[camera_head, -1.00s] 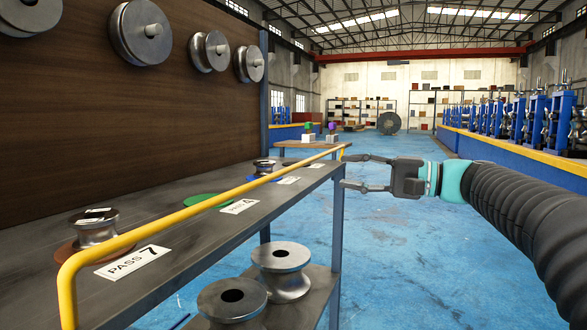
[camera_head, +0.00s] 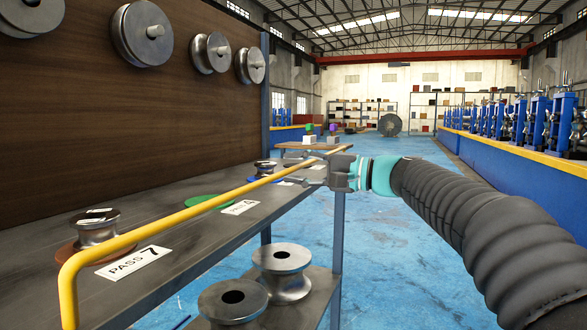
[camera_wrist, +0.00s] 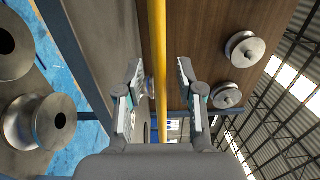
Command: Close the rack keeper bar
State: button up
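The yellow keeper bar (camera_head: 185,213) runs along the front of the rack shelf (camera_head: 205,240), above its surface, with a bent near end at the left. My gripper (camera_head: 290,169) is at the bar's far end in the head view. In the wrist view my gripper (camera_wrist: 160,66) is open, one finger on each side of the yellow bar (camera_wrist: 158,70). Gaps show between the fingers and the bar there, so it does not look gripped. In the head view my gripper partly hides the bar's far end.
A steel roller (camera_head: 97,228) sits on the shelf behind a PASS 7 label (camera_head: 134,262). More rollers (camera_head: 283,270) stand on the lower shelf, and others hang on the brown back panel (camera_head: 75,130). Blue floor (camera_head: 420,255) is clear right of the rack.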

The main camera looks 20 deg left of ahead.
grip_shut()
jog(key=shift+r, duration=0.1)
